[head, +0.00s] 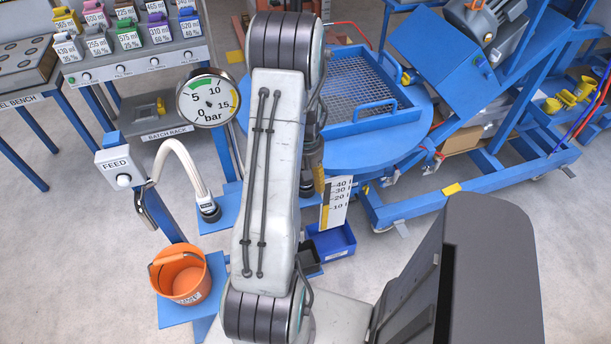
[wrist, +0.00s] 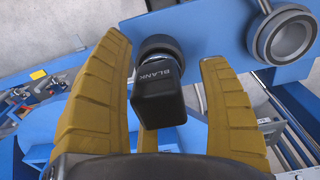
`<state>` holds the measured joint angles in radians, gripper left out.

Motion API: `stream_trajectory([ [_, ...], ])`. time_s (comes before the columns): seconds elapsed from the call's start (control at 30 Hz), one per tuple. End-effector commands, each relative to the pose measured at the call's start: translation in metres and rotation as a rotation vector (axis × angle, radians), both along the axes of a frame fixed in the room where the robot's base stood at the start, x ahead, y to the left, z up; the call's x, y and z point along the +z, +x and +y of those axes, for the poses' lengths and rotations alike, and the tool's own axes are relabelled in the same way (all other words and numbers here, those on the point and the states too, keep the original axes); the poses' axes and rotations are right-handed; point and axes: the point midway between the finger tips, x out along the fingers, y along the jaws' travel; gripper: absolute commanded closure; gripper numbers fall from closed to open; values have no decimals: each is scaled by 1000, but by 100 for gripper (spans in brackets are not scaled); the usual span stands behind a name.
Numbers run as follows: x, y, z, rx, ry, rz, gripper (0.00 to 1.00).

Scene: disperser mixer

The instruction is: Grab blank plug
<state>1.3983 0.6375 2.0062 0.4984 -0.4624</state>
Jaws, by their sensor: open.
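The blank plug (wrist: 160,92) is a black block marked "BLANK" with a round black collar at its far end. In the wrist view it sits at the blue bracket plate (wrist: 205,32), between the fingers of my gripper (wrist: 172,90). The yellow fingers are open, one on each side of the plug, with visible gaps. A further yellow finger part shows behind the plug's lower end. In the head view my arm covers the middle, and I cannot make out the plug there.
A grey ring fitting (wrist: 283,38) is on the same plate, right of the plug. In the head view a pressure gauge (head: 208,98), a white hose (head: 185,165) and an orange bucket (head: 180,277) stand left of my arm. A blue frame (head: 480,185) stands right.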

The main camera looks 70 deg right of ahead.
Motion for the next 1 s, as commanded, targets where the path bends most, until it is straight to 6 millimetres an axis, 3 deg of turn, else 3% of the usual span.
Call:
stream_trajectory([
  [0.33, -4, 0, 0, 0, 0, 0, 29],
  [1.0, -4, 0, 0, 0, -1, -1, 89],
])
